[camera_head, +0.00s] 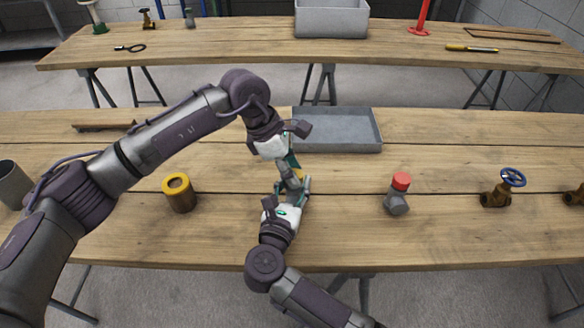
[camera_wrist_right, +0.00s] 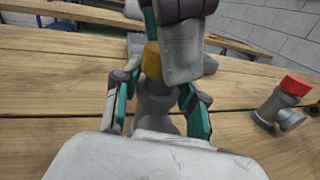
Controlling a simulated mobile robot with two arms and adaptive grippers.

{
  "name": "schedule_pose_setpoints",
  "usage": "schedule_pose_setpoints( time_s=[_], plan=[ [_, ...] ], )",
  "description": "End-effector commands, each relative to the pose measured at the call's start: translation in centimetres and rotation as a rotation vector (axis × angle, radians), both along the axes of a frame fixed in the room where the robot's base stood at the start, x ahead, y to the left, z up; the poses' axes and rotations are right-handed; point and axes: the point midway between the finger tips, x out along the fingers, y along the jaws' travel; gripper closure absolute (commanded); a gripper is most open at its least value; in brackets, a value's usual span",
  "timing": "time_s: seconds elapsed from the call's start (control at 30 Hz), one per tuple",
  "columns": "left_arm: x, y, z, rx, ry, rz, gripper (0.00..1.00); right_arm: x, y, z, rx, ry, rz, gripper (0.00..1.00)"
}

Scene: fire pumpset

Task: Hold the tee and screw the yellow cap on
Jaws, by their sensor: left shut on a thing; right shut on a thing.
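The grey tee (camera_wrist_right: 156,108) stands between the teal fingers of my right gripper (camera_wrist_right: 158,112), which is shut on it. In the head view my right gripper (camera_head: 290,196) comes from below, at the middle of the near bench. The yellow cap (camera_wrist_right: 152,62) is at the top of the tee in the right wrist view. I cannot tell how its thread sits. My left gripper (camera_head: 290,168) reaches down from above and is shut on the cap. Its fingers hide part of the cap, and the two grippers hide most of the tee in the head view.
A grey tray (camera_head: 336,148) lies behind the grippers. A brown cylinder with a yellow rim (camera_head: 179,196) stands to the left. A grey fitting with a red cap (camera_head: 397,202) and a brass valve with a blue wheel (camera_head: 496,197) stand to the right. Bare bench lies between them.

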Motion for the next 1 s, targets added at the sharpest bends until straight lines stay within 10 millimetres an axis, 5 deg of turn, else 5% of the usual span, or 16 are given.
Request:
schedule_pose_setpoints(
  time_s=[0.47,1.0],
  plan=[
    [0.04,0.01,-0.74,0.002,0.0,-0.016,0.9,-0.02,0.05,-0.01,0.001,0.001,0.001,1.0],
    [0.31,-0.07,-0.7,0.001,0.001,-0.579,0.9,-0.02,0.02,-0.02,0.0,0.0,0.0,1.0]
  ],
)
